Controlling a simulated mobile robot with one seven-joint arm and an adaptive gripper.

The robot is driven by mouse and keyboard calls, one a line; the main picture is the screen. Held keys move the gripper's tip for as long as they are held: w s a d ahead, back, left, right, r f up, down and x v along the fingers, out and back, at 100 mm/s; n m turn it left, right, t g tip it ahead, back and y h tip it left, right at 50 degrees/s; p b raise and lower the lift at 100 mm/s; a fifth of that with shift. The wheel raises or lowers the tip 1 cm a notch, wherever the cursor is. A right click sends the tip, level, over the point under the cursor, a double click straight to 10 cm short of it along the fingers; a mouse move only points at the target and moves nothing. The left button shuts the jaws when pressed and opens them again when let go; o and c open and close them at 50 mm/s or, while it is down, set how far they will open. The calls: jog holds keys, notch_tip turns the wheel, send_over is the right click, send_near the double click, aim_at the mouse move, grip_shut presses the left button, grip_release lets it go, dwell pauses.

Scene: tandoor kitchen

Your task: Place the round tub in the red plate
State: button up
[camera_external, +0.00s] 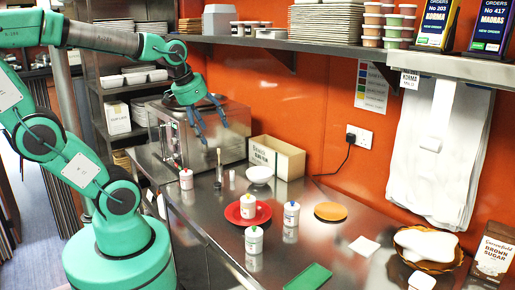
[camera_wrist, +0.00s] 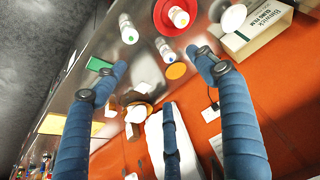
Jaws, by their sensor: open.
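The red plate (camera_external: 232,213) lies on the steel counter. I cannot tell which one the task names. My gripper (camera_external: 212,132) is open and empty, high above the counter, up and left of the plate. The wrist view shows its spread fingers (camera_wrist: 161,62), with the red plate (camera_wrist: 158,17) at the top.
An orange plate (camera_external: 330,211), a bread basket (camera_external: 427,264), a brown sugar packet (camera_external: 491,256) and a green tray (camera_external: 308,277) are to the right. A shelf (camera_external: 290,42) overhangs the back.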

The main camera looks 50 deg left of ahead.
jog(key=shift+t, duration=0.3)
jog(key=s, duration=0.3)
jog(key=s+r, duration=0.1)
jog(key=shift+s+d+r, duration=0.1)
jog(key=shift+s+d, duration=0.1)
jog(key=shift+d, duration=0.2)
notch_tip(320, 180, down, 8)
jog(key=b, duration=0.8)
